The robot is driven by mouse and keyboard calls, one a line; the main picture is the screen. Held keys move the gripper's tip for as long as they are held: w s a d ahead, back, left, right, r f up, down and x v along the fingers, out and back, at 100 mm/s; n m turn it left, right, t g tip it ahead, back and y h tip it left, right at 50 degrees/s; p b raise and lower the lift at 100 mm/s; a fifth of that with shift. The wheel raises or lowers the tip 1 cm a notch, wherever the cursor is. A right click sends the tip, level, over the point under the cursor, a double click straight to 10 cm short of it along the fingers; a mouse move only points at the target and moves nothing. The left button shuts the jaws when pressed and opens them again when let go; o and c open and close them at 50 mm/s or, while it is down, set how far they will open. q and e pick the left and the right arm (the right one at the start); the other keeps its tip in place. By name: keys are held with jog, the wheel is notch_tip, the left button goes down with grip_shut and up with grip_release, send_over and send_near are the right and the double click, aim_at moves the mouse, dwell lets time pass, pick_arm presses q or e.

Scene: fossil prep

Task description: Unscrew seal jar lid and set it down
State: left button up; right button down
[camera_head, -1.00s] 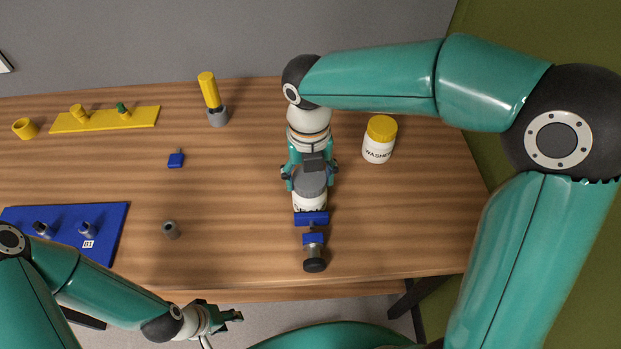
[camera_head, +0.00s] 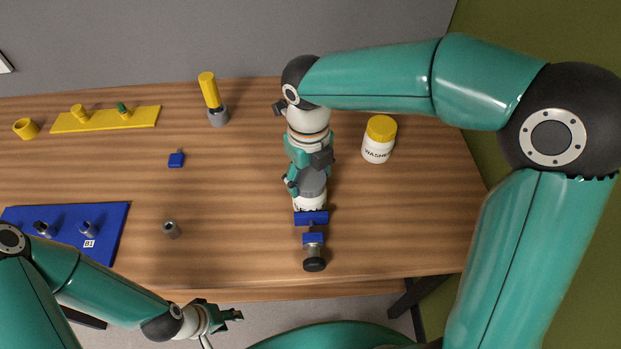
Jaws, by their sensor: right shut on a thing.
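A white jar (camera_head: 309,203) with a grey lid (camera_head: 313,183) stands at a blue holder (camera_head: 311,218) right of the table's middle. My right gripper (camera_head: 307,172) reaches down over it from behind and is shut on the grey lid. The wrist and fingers hide part of the lid and most of the jar, so I cannot tell whether the lid is still seated on it. My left gripper (camera_head: 226,315) hangs low in front of the table edge, well away from the jar. It is too small to tell whether its fingers are open.
A washers jar (camera_head: 377,149) with a yellow lid stands close on the right. A black-ended clamp screw (camera_head: 314,262) sticks out toward the front. A small grey cylinder (camera_head: 171,229), a blue block (camera_head: 176,160) and a yellow-handled tool (camera_head: 210,92) stand left. The table between is clear.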

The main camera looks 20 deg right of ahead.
jog(key=shift+n, duration=0.6)
jog(key=shift+r, duration=0.1)
dwell(0.3)
jog(key=shift+c, duration=0.8)
grip_release()
